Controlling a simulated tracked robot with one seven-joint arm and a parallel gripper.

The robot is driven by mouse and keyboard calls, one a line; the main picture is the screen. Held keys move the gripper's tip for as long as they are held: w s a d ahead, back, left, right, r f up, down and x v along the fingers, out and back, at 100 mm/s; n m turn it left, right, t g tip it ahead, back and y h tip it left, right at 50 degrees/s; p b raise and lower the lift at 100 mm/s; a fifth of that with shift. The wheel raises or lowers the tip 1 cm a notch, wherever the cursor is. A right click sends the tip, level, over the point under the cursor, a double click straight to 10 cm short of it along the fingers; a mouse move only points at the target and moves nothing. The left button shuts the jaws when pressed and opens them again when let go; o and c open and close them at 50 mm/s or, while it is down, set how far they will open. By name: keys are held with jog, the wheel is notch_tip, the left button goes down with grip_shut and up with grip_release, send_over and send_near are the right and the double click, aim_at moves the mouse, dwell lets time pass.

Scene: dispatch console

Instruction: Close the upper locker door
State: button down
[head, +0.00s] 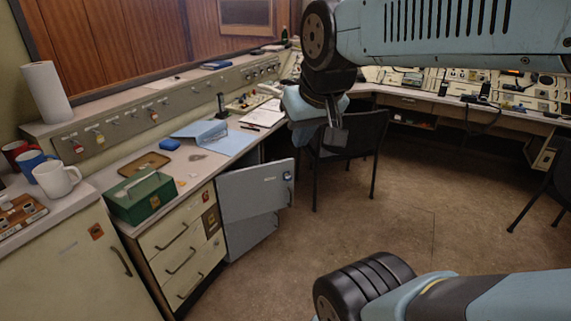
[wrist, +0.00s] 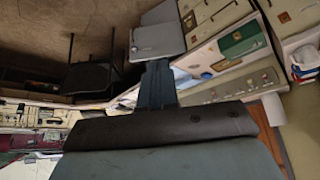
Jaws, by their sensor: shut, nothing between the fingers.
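The upper locker door (head: 250,190) is a grey-blue panel with a small round latch near its top right corner. It stands swung open from the locker under the counter, beside the drawers. The lower locker door (head: 254,238) shows below it, also sticking out and partly hidden by it. In the wrist view, which is turned over, the upper door (wrist: 157,40) lies just beyond my fingers. My gripper (head: 338,137) is shut and empty, in front of the counter and up and right of the upper door, apart from it in the head view. It also shows in the wrist view (wrist: 157,72).
A black chair (head: 348,150) stands right of the doors, behind my gripper. A drawer unit (head: 180,250) is left of them. The counter above holds a green cash box (head: 140,196), a blue folder (head: 201,131) and papers. The brown floor in front is open.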

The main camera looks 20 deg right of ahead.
jog(key=w+d+f+t+h, duration=0.15)
jog(key=w+d, duration=0.25)
jog(key=w, duration=0.7)
jog(key=w+d+f+t, duration=0.1)
jog(key=w+d+f, duration=0.25)
jog(key=w, duration=0.75)
jog(key=w+d+f+t, duration=0.2)
jog(key=w+d, duration=0.2)
jog(key=w, duration=0.8)
jog(key=w+d+f+t, duration=0.1)
jog(key=w+d+f, duration=0.35)
jog(key=f, duration=0.35)
jog(key=w+d+f+t, duration=0.25)
jog(key=w+f, duration=0.25)
jog(key=f, duration=0.3)
jog(key=w+d+f+t, duration=0.1)
jog(key=w+d+f, duration=0.4)
jog(key=f, duration=0.2)
jog(key=t+y, duration=0.2)
jog(key=t, duration=0.1)
send_near(292, 164)
jog(key=w, duration=0.7)
